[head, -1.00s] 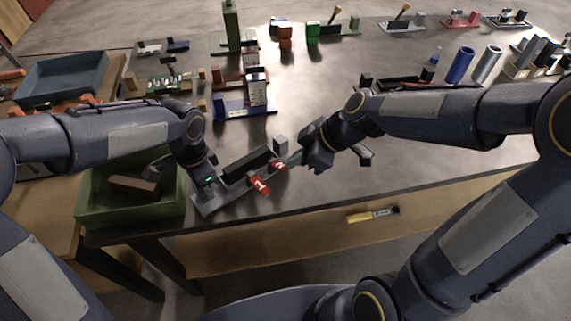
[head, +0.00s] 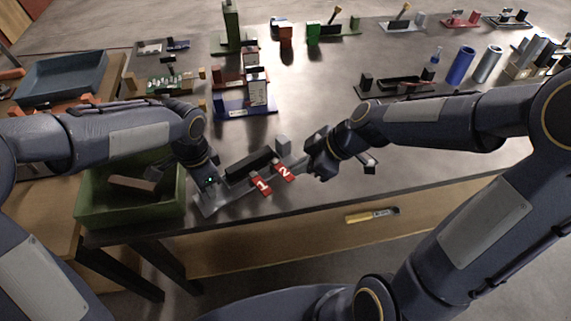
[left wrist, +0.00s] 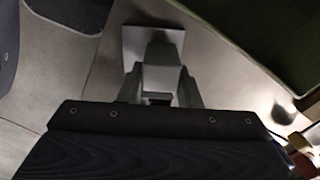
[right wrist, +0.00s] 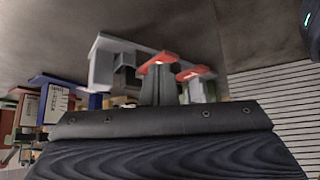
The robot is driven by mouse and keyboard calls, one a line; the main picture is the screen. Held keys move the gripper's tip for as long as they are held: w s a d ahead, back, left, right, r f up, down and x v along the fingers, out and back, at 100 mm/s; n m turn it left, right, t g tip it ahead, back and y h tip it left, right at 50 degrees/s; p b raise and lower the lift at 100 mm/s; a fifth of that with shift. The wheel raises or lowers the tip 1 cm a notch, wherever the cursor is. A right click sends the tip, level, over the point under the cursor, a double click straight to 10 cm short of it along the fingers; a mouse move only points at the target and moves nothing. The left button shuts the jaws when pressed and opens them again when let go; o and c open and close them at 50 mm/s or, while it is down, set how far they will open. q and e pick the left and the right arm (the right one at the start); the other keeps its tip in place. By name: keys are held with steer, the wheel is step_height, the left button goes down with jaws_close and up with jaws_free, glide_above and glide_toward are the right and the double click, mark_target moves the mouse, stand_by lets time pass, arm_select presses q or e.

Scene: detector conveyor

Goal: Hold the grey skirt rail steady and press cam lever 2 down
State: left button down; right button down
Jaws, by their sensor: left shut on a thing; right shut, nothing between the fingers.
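The grey skirt rail (head: 236,196) lies slantwise near the table's front edge, with a black block (head: 250,164) along it. Red tags mark cam lever 1 (head: 261,185) and cam lever 2 (head: 284,172) on its front side, both sticking out alike. My left gripper (head: 209,187) is shut on the rail's left end; the left wrist view shows its fingers around a grey upright part (left wrist: 160,62). My right gripper (head: 306,168) is shut and empty just right of lever 2; whether it touches is unclear. In the right wrist view its closed fingers (right wrist: 158,82) overlap the red tags.
A green bin (head: 90,215) stands left of the rail. A blue-based fixture (head: 232,112) stands behind it. A black tray fixture (head: 405,88) and a blue cylinder (head: 460,65) are farther right. A yellow-handled tool (head: 372,215) lies below the front edge. The table's middle is clear.

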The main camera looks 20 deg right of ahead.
steer(key=shift+s+d+r, duration=0.25)
steer(key=shift+s+d, duration=0.1)
steer(key=shift+d, duration=0.35)
arm_select(q)
steer(key=shift+a, duration=0.1)
arm_select(e)
steer(key=shift+d+r, duration=0.2)
steer(key=shift+r, duration=0.15)
steer(key=v, duration=1.1)
steer(key=shift+s, duration=0.15)
arm_select(q)
steer(key=c, duration=1)
jaws_free()
steer(key=shift+o, duration=0.2)
